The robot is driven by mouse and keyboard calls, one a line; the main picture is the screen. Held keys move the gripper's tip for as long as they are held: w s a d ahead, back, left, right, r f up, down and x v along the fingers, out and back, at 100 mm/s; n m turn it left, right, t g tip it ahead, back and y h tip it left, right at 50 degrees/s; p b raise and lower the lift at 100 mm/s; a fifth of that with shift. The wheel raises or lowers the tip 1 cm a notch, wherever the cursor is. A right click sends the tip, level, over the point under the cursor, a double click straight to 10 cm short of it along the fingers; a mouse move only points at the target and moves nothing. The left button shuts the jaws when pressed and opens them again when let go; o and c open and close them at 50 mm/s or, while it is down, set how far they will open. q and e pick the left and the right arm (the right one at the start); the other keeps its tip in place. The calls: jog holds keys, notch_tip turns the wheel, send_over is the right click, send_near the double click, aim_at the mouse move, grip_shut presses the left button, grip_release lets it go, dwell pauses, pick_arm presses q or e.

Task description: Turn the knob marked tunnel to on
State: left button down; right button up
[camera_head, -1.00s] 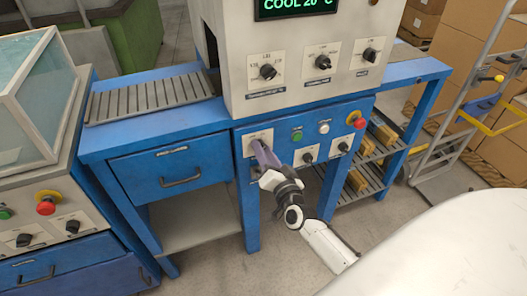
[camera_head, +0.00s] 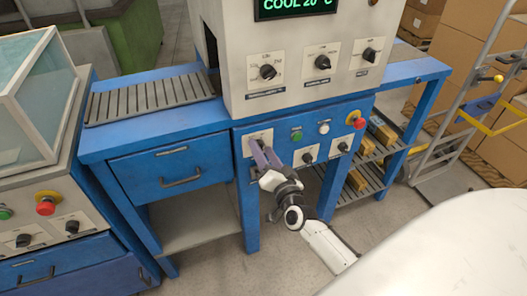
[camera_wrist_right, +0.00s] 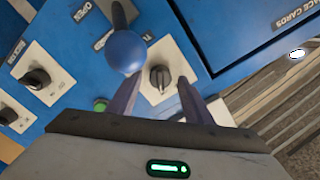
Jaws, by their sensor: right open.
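My right gripper (camera_head: 257,150) is open in front of the leftmost plate (camera_head: 262,136) on the blue lower panel. In the right wrist view a dark knob on a cream plate (camera_wrist_right: 160,78) sits between the two spread fingers (camera_wrist_right: 158,98), seemingly untouched. Its marking cannot be read, so I cannot tell whether it is the tunnel knob. In the head view the gripper hides this knob. Two more dark knobs show on the same panel, a middle one (camera_head: 309,155) and a right one (camera_head: 343,147). My left gripper is not in view.
A blue ball on a stem (camera_wrist_right: 126,52) stands close to the left finger in the wrist view. A green button (camera_head: 297,135), a white button (camera_head: 324,128) and a red stop button (camera_head: 357,121) are on the panel. Three larger knobs are above. A drawer (camera_head: 170,167) is at left.

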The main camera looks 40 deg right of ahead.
jog(key=v, duration=1)
jog(key=shift+a, duration=0.1)
